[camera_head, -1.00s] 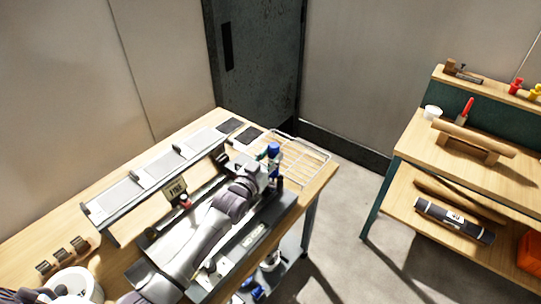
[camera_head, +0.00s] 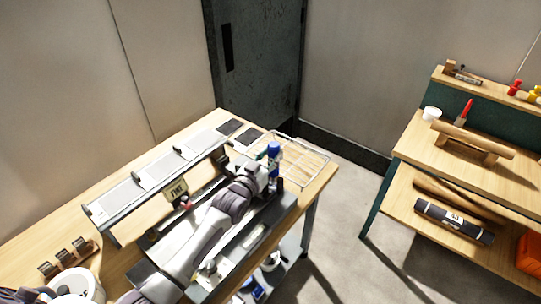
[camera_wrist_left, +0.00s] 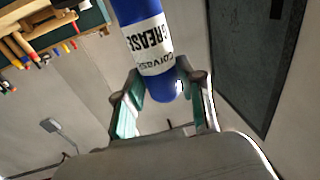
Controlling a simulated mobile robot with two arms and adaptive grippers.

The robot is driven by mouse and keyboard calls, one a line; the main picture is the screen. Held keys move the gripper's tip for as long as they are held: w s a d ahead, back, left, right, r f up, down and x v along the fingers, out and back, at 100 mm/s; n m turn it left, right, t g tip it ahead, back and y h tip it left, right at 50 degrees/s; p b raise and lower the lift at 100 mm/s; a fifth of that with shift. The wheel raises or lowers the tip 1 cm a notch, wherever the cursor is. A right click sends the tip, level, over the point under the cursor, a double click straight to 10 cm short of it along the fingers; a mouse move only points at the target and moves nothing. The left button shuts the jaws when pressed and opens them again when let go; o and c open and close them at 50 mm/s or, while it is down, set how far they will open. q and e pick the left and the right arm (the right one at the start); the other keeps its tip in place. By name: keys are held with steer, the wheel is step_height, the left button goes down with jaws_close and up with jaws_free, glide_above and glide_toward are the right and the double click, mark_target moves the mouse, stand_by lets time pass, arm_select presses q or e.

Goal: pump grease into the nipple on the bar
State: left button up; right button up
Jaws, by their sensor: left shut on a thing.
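My left gripper (camera_head: 266,172) is at the far end of the bench. It is shut on a blue grease container (camera_head: 273,152), which stands about upright above the bench end. In the left wrist view the container (camera_wrist_left: 150,38) has a white label reading GREASE, and the fingers of the left gripper (camera_wrist_left: 163,100) are on both sides of its rounded end. A dark bar (camera_head: 205,190) lies along the bench, partly hidden by my arm. A small tag (camera_head: 176,190) stands beside it. I cannot make out the nipple. My right gripper is not in view.
A long grey rack (camera_head: 150,180) runs along the bench behind my arm. A wooden shelf unit (camera_head: 410,195) stands at the right, across open floor.

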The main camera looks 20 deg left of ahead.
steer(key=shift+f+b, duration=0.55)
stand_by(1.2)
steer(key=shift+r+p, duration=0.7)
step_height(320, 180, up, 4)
steer(key=p, duration=0.4)
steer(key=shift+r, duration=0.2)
stand_by(0.3)
stand_by(0.4)
